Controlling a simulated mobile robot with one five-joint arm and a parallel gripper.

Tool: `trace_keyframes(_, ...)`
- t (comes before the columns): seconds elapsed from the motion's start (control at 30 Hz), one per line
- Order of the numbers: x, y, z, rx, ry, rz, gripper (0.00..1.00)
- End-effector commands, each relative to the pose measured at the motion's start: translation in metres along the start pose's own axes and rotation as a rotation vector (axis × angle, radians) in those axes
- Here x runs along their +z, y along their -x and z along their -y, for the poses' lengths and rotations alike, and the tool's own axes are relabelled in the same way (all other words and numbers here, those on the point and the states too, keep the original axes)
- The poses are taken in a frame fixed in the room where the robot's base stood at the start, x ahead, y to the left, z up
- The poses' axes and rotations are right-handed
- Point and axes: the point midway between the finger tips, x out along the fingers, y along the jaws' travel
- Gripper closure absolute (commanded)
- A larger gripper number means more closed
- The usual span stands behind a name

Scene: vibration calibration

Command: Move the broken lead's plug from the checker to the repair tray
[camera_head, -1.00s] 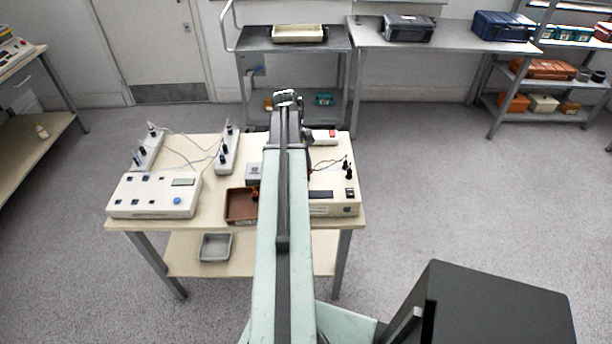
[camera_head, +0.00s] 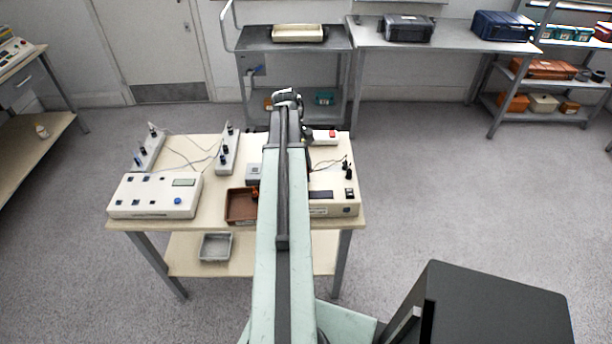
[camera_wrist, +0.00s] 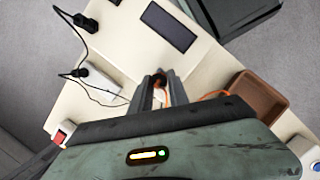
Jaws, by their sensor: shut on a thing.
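My gripper (camera_wrist: 160,92) shows in the wrist view with its two dark fingers close together, shut on a small plug that they mostly hide. An orange lead (camera_wrist: 210,95) runs from between the fingers toward the brown tray (camera_wrist: 262,92). The gripper is beside that tray, apart from it, over the table. In the head view my arm hides the gripper; the brown tray (camera_head: 240,219) sits left of the arm. The cream checker box (camera_head: 320,209) with a dark window is right of the arm; it also shows in the wrist view (camera_wrist: 135,50).
Black plugs (camera_wrist: 85,22) with black leads stand near the checker. A red-switched block (camera_head: 325,137) is at the back. A grey tray (camera_head: 215,247) lies on the lower shelf.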

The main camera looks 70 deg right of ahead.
Motion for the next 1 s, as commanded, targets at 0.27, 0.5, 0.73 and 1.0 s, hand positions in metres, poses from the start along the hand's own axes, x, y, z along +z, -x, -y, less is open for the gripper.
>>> trace_keyframes(0.27,0.0002,0.0033,0.0004,-0.001,0.001,-0.002,1.0)
trace_keyframes(0.5,0.0012,0.0051,0.0002,0.0,0.001,-0.001,1.0)
trace_keyframes(0.73,0.0023,0.0085,0.0001,0.0,0.0,-0.001,1.0)
trace_keyframes(1.0,0.0029,0.0102,0.0,0.0,0.0,0.0,1.0)
